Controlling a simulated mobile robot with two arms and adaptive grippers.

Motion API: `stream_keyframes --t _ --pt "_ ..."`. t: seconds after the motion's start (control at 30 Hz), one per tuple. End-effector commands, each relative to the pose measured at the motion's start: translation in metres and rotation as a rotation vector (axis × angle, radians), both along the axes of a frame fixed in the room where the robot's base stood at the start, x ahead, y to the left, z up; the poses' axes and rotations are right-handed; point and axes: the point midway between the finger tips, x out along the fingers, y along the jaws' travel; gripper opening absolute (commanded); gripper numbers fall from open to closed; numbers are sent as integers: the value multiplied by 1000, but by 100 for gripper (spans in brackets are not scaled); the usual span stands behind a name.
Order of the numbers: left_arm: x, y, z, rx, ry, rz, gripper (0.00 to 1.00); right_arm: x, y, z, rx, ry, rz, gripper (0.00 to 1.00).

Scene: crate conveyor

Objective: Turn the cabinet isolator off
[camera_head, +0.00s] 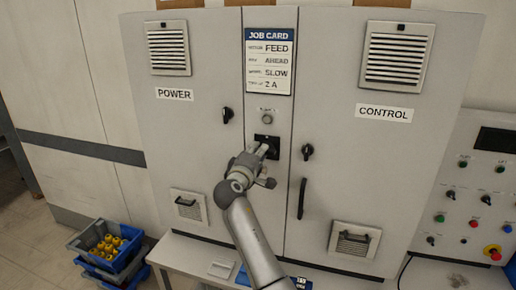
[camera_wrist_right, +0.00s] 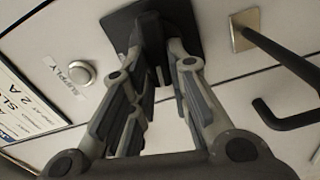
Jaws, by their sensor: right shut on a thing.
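The grey cabinet (camera_head: 190,118) stands ahead, with a POWER door on the left and a CONTROL door on the right. On the strip between the doors is the isolator, a dark handle on a black square plate (camera_head: 273,141). The plate also shows in the right wrist view (camera_wrist_right: 186,40). My right gripper (camera_head: 259,149) reaches up to the plate, its fingers shut on the isolator handle (camera_wrist_right: 152,30). The fingers hide much of the handle, so its exact angle is hard to tell. My left gripper is not in view.
A round supply lamp or button (camera_head: 267,117) sits just above the plate, under the job card (camera_head: 269,62). Dark door handles (camera_head: 227,115) (camera_head: 307,151) flank the strip. A control panel (camera_head: 478,190) is at right. Blue crates (camera_head: 133,240) with yellow parts stand at lower left.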

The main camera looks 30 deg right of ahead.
Motion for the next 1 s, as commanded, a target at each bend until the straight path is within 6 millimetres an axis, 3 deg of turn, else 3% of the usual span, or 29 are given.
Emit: stream_keyframes --t 0.33,0.9,0.93,1.0 --pt "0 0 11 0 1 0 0 0 0 0 -97 109 -1 0" --pt "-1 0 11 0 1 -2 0 0 -1 -1 -114 129 -1 0" --pt "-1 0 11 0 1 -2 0 0 -1 -1 -114 129 -1 21" --pt "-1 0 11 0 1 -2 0 0 -1 -1 -114 129 -1 30"
